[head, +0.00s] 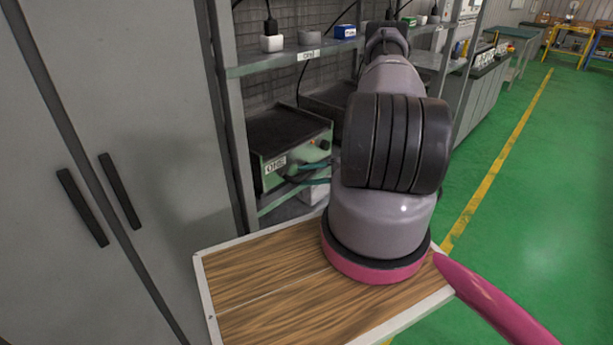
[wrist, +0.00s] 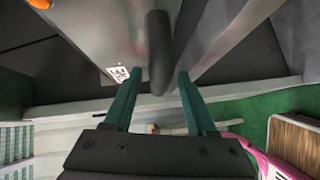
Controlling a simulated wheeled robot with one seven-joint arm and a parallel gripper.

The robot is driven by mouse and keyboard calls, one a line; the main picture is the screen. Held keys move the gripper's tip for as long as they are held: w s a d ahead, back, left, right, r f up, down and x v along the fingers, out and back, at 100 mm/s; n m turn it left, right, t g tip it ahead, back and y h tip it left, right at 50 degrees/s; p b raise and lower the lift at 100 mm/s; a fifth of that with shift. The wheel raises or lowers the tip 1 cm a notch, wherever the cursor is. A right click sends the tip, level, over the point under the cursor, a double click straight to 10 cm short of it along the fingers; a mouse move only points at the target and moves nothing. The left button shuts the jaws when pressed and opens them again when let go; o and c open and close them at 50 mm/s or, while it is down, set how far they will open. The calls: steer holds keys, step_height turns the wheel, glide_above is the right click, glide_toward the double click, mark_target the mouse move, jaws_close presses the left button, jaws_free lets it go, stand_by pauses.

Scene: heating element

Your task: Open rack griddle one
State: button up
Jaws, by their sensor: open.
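Rack griddle one is a green-fronted unit (head: 268,173) with a dark flat top, on the rack left of my arm in the head view. Its front bears a white label reading ONE. In the wrist view its grey front (wrist: 105,35) carries the label at the left, beside a black rounded handle (wrist: 158,50). My gripper's two teal fingers (wrist: 157,78) are open and point at the front, one on each side of the handle, with gaps visible. In the head view the fingers (head: 312,173) reach the front from the right. My arm hides the gripper's body.
An upper shelf (head: 290,60) with small boxes and plugs hangs above the griddle. A grey cabinet (head: 110,130) stands close on the left. A second dark tray (head: 330,100) sits behind my arm. Green floor (head: 520,200) is clear on the right.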

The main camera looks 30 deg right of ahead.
steer(key=shift+a, duration=0.25)
steer(key=shift+c, duration=0.4)
jaws_close()
steer(key=shift+d, duration=0.1)
stand_by(0.8)
